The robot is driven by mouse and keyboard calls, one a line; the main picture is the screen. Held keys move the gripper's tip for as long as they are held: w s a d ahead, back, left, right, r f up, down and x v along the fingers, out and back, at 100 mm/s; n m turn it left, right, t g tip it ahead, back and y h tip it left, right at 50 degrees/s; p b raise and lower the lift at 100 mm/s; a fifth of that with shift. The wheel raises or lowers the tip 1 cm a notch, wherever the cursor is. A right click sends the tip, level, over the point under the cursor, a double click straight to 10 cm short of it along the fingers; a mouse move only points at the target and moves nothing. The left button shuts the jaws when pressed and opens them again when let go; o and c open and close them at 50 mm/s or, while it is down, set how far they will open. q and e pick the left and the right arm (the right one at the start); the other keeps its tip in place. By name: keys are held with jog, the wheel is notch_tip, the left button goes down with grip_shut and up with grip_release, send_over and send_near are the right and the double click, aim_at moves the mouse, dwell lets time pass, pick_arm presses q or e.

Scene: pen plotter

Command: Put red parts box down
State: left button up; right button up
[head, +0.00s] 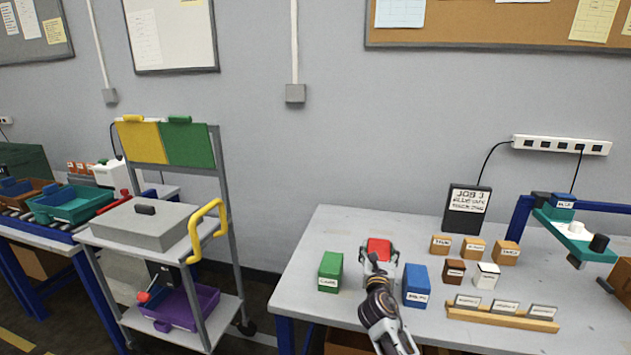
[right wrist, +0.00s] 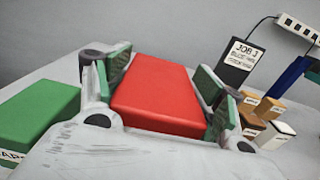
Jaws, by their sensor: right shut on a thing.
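The red parts box (head: 379,248) is at the front part of the grey table, between the green box (head: 330,271) and the blue box (head: 416,285). My right gripper (head: 379,257) is shut on the red box. In the right wrist view the red box (right wrist: 158,95) sits between the two green-padded fingers (right wrist: 163,90). The gripper hides the box's lower part, so I cannot tell whether it touches the table. The green box also shows at the left of the right wrist view (right wrist: 38,115). My left gripper is not in view.
A job sign (head: 468,208) stands at the table's back. Several small labelled boxes (head: 473,250) and a wooden card rack (head: 503,318) are right of the blue box. A plotter-like device (head: 575,235) is at the far right. A grey cart (head: 150,220) stands left, with floor between.

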jog(key=s+f+n+y+p, duration=0.1)
jog(key=s+f+y, duration=0.1)
jog(key=s, duration=0.6)
jog(key=s+f+n+y+p, duration=0.1)
jog(key=s+f+y+p, duration=0.1)
jog(key=s, duration=0.7)
jog(key=shift+s+f+n+t, duration=0.15)
jog(key=shift+f+n+t, duration=0.2)
jog(key=shift+f, duration=0.3)
jog(key=shift+s+a+y, duration=0.1)
jog(key=shift+s+y, duration=0.2)
jog(key=shift+s, duration=0.2)
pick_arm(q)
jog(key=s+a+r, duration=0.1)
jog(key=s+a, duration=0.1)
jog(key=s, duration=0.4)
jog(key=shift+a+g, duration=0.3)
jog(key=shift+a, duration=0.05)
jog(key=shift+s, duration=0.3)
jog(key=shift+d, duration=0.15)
